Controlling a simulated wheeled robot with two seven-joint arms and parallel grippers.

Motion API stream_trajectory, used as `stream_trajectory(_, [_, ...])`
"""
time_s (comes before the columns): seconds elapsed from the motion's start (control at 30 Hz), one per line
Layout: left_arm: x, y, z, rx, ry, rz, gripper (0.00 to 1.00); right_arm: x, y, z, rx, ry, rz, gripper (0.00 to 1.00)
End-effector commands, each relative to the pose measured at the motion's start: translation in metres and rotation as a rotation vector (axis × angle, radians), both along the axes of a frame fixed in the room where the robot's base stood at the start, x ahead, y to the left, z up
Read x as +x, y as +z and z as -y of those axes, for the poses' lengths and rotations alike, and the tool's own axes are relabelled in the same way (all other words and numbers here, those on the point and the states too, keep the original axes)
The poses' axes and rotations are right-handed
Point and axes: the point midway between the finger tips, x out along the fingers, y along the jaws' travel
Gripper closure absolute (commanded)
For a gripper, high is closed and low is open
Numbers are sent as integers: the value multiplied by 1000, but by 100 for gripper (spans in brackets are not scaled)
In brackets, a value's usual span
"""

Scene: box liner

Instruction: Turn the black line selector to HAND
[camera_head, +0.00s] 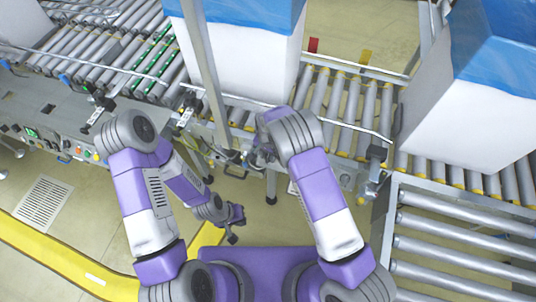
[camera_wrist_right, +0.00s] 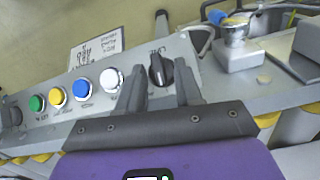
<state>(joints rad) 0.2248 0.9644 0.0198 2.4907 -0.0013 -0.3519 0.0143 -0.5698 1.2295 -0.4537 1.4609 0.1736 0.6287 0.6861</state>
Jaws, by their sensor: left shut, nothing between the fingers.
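The black line selector (camera_wrist_right: 161,70) is a round black knob on the grey control panel (camera_wrist_right: 212,82) in the right wrist view. Small markings beside it are too small to read, so I cannot tell its setting. My right gripper (camera_wrist_right: 161,88) is open, with one finger on each side of the knob; I cannot tell whether either touches it. In the head view my right gripper (camera_head: 253,157) is at the conveyor's near side, and the selector cannot be made out there. My left gripper (camera_head: 234,238) is shut and empty, low over the floor, away from the panel.
White (camera_wrist_right: 111,79), blue (camera_wrist_right: 82,88), yellow (camera_wrist_right: 57,97) and green (camera_wrist_right: 37,103) buttons line the panel left of the selector. A metal fitting on a grey block (camera_wrist_right: 237,54) stands to its right. White boxes with blue liners (camera_head: 245,60) stand on the roller conveyor.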

Motion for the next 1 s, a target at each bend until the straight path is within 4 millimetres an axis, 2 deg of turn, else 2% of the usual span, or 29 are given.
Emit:
stream_trajectory(0.07, [0, 0, 0, 0, 0, 0, 100, 0, 0, 1, -1, -1, -2, 96])
stream_trajectory(0.47, [0, 1, 0, 0, 0, 0, 100, 0, -1, 0, -60, 68, -20, 96])
stream_trajectory(1.0, [0, -12, 0, 0, 0, 0, 100, 1, -3, -7, -335, 393, -110, 96])
